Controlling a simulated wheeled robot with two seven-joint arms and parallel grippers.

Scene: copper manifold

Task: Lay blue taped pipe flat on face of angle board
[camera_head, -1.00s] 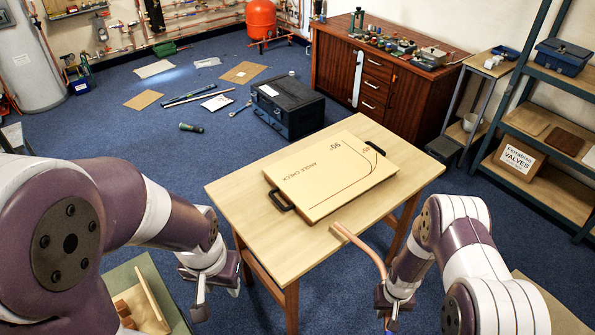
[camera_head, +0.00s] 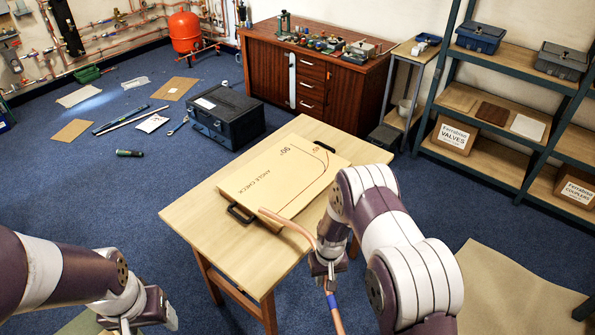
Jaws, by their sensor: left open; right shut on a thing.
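The angle board (camera_head: 262,185) lies on the wooden table, marked "90°" and "ANGLE CHECK", with a black handle at its left end. The bent copper pipe (camera_head: 291,224) has a blue tape band (camera_head: 332,301) on its lower part. My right gripper (camera_head: 327,280) is shut on the pipe just above the tape. The pipe's upper end reaches over the board's near edge; I cannot tell whether it touches. My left gripper (camera_head: 128,325) is at the bottom left, away from the table and empty. Its fingers are partly cut off by the frame edge.
The wooden table (camera_head: 255,265) has bare top around the board. A black toolbox (camera_head: 226,115) stands on the blue floor behind it. A wooden cabinet (camera_head: 312,75) is at the back and shelving (camera_head: 490,155) at the right.

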